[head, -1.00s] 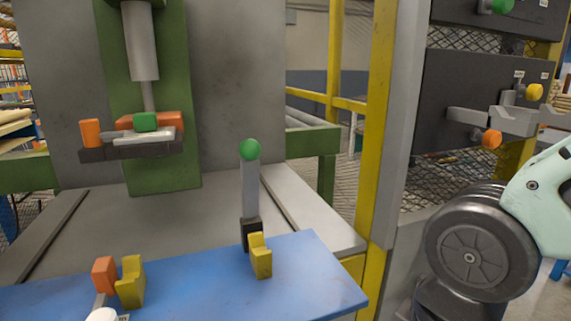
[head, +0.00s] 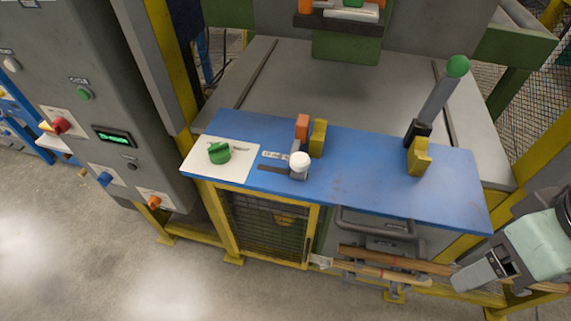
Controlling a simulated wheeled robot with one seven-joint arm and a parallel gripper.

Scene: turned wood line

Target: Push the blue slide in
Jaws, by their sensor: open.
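A small blue knob (head: 104,179) sticks out from a pale plate low on the grey control cabinet at the left. It is the only small blue part I make out on that cabinet, and how far it stands out is hard to tell. My gripper (head: 462,282) is at the lower right, in front of the blue worktop's right end. It is open, with nothing seen in it, and is far from the blue knob. Its fingertips are small and partly hard to make out.
The cabinet (head: 90,110) also carries a red knob (head: 60,125), a green button (head: 84,94) and an orange knob (head: 154,202). The blue worktop (head: 370,190) holds a green knob (head: 219,152), yellow blocks and a green-balled lever (head: 440,95). Wooden rods lie below. Floor at lower left is clear.

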